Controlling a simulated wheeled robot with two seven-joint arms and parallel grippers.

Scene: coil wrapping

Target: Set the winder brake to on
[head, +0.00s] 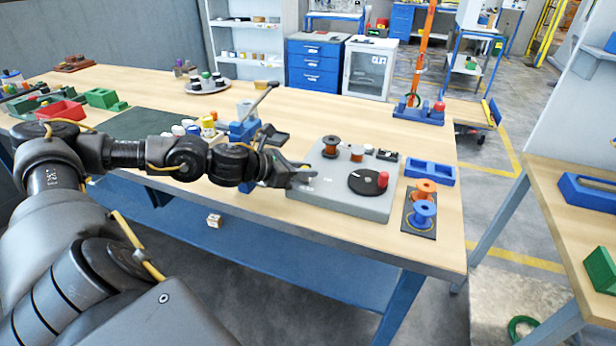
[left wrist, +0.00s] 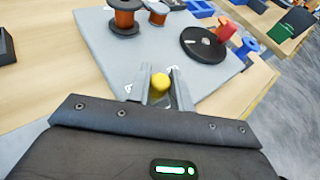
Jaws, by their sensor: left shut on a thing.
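The winder is a grey block (head: 335,190) near the table's front edge, with a black crank disc (head: 362,184) and red knob (head: 383,178) on its right side. In the left wrist view its grey top (left wrist: 140,50) lies ahead of my fingers. A yellow knob (left wrist: 160,82), which looks like the brake's, stands near the winder's edge. My left gripper (head: 302,173) reaches the winder's left front. Its two fingers are shut on the yellow knob in the left wrist view. The brake's on or off setting cannot be read. My right gripper is not in view.
A dark copper spool (head: 331,147) and a smaller spool (head: 357,154) stand on the winder's back. To its right are a blue tray (head: 430,174) and orange (head: 425,188) and blue (head: 424,213) spools on a dark mat. A blue fixture (head: 243,125) stands behind my left wrist.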

